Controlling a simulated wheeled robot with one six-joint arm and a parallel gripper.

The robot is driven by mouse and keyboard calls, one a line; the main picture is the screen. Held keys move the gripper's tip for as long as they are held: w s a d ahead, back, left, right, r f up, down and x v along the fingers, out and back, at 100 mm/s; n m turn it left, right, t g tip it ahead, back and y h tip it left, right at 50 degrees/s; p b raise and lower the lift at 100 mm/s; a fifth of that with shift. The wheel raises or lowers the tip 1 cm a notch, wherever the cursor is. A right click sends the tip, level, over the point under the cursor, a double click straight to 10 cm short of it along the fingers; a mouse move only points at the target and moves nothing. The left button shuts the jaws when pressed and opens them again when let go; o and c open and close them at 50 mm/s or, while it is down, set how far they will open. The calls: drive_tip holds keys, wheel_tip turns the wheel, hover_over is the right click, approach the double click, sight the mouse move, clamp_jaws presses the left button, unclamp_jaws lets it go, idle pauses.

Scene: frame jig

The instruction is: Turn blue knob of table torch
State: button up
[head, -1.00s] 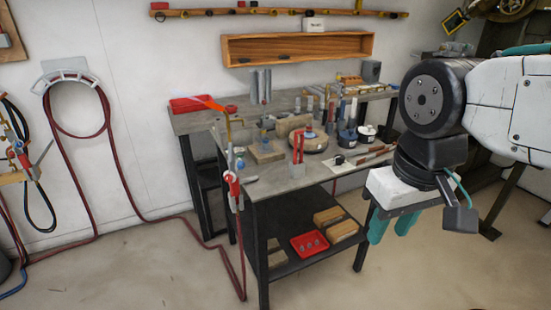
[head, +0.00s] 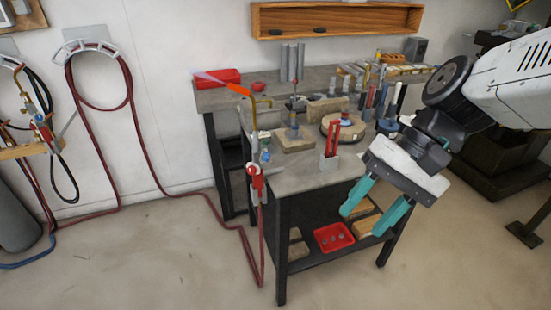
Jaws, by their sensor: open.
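The table torch (head: 254,178) hangs upright at the left front edge of the workbench, with a red lower part, a grey body and a brass neck bent at the top. Its small blue knob (head: 265,156) shows on the right side of the body. A red hose runs down from the torch. My gripper (head: 362,223) is open and empty, its two teal fingers apart and pointing down and left. It appears in front of the bench's right front part, well to the right of the knob and lower in the picture.
The workbench top (head: 290,183) carries a red-handled tool in a grey holder (head: 329,160), a round turntable (head: 343,128) and several tools. A red tray (head: 333,237) and wooden blocks lie on the lower shelf. Red hose crosses the floor at left. The floor in front is clear.

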drive_tip(key=w+a+f+m+y, duration=0.1)
drive_tip(key=w+a+m+y, duration=0.2)
drive_tip(key=w+a+y, duration=0.15)
drive_tip(key=m+t+y, duration=0.5)
drive_tip(key=m+t, duration=0.5)
drive_tip(key=m, duration=0.7)
approach(269, 158)
drive_tip(key=shift+t, duration=0.3)
drive_tip(key=x, duration=0.8)
drive_tip(key=shift+a+f, duration=0.15)
drive_tip(key=c, duration=1)
